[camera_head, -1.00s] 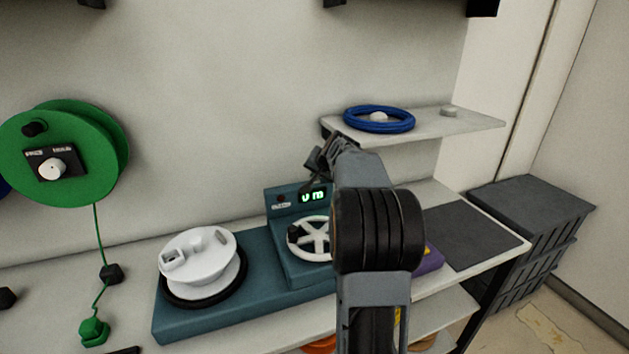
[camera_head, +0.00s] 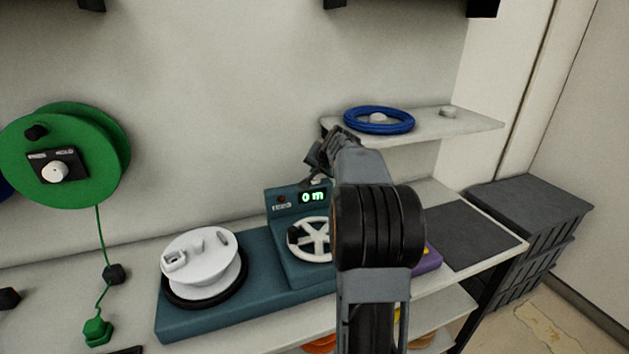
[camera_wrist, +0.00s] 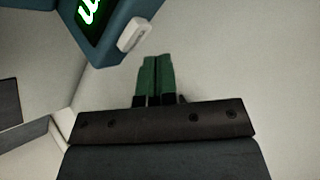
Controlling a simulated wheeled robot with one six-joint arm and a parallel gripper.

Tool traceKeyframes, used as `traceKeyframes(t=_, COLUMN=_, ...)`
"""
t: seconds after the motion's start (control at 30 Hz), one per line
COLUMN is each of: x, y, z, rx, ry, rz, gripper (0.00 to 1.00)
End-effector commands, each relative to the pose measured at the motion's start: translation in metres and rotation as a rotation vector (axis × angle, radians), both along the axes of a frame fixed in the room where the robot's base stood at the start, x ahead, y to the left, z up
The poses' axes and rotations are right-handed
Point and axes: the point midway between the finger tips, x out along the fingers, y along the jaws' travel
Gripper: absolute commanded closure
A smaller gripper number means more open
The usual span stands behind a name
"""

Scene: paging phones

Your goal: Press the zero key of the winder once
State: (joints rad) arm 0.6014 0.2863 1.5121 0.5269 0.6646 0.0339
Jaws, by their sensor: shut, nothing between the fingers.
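The winder (camera_head: 245,262) is a teal machine on the bench with a white reel (camera_head: 203,260), a white spoked handwheel (camera_head: 312,238) and an upright panel. Its green display (camera_head: 312,197) reads 0 m. A small pale key (camera_head: 282,206) is at the panel's left, and it also shows in the wrist view (camera_wrist: 134,35) beside the display. My gripper (camera_wrist: 155,58) is shut and empty, its green fingertips together, just below and right of the key in that view, seemingly apart from it. In the head view my arm hides the panel's right side and the fingertips are not clear.
A shelf (camera_head: 470,127) with a blue cable coil (camera_head: 379,120) is above right. A green reel (camera_head: 65,158) is on the left wall, its cord hanging down. A dark mat (camera_head: 470,238) and grey crates (camera_head: 530,215) are at right. A purple item (camera_head: 430,260) is partly hidden.

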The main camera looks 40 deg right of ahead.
Motion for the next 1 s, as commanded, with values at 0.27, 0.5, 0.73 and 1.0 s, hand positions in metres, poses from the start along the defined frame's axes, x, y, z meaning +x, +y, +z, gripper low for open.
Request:
traceKeyframes(t=0.27, x=0.0, y=0.0, z=0.023, rx=-0.001, ry=-0.001, rz=-0.001, gripper=1.0)
traceKeyframes(t=0.5, x=0.0, y=0.0, z=0.046, rx=-0.001, ry=-0.001, rz=0.0, gripper=1.0)
traceKeyframes(t=0.73, x=0.0, y=0.0, z=0.05, rx=-0.001, ry=-0.001, rz=0.0, gripper=1.0)
traceKeyframes(t=1.0, x=0.0, y=0.0, z=0.049, rx=0.0, ry=0.0, rz=0.0, gripper=1.0)
